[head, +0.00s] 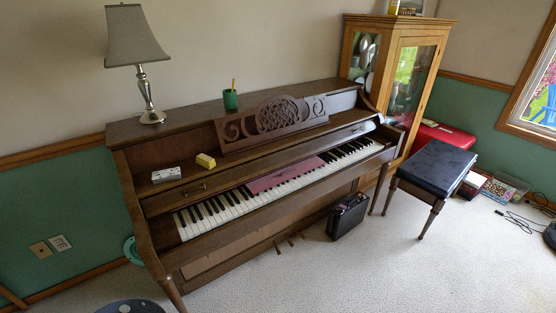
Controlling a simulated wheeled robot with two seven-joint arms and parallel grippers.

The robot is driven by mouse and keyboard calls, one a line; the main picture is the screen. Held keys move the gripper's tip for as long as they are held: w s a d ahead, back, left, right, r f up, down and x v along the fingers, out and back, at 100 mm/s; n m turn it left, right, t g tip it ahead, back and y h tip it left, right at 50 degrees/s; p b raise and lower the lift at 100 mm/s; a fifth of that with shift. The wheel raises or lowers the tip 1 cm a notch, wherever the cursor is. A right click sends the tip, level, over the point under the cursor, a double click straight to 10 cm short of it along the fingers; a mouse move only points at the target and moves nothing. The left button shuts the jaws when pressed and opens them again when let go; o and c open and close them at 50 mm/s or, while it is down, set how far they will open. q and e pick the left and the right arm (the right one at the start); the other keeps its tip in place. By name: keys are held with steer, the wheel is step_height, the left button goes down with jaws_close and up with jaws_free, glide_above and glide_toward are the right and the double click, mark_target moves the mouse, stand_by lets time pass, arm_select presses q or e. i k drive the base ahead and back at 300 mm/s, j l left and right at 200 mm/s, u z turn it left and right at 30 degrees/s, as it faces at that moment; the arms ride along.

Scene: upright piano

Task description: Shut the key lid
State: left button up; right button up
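The upright piano (215,262) stands against the wall in the head view, dark brown wood. Its key lid (228,177) is open: it appears as a long wooden strip along the back of the keyboard, with a small handle near its left end. A pinkish-red flat piece (288,176) lies over the back part of the middle keys. Neither of my grippers shows in the head view.
A white device (166,175) and a yellow block (206,161) sit on the piano's ledge behind the lid. A lamp (136,55) and green cup (230,99) stand on top. A black case (348,217) and a bench (437,165) are nearby. Carpet (350,275) in front is clear.

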mark_target(162, 202)
steer(key=i+l+u, duration=0.3)
steer(key=i+l, duration=0.15)
steer(key=l, duration=0.3)
steer(key=i+l+u, duration=0.1)
steer(key=l, duration=0.35)
steer(key=i+l+u, duration=0.15)
steer(key=l, duration=0.25)
steer(key=i+l+u, duration=0.15)
steer(key=l, duration=0.3)
steer(key=i+l+u, duration=0.15)
steer(key=l, duration=0.35)
steer(key=i+l+u, duration=0.15)
steer(key=l, duration=0.35)
steer(key=i+l+u, duration=0.1)
steer(key=l, duration=0.4)
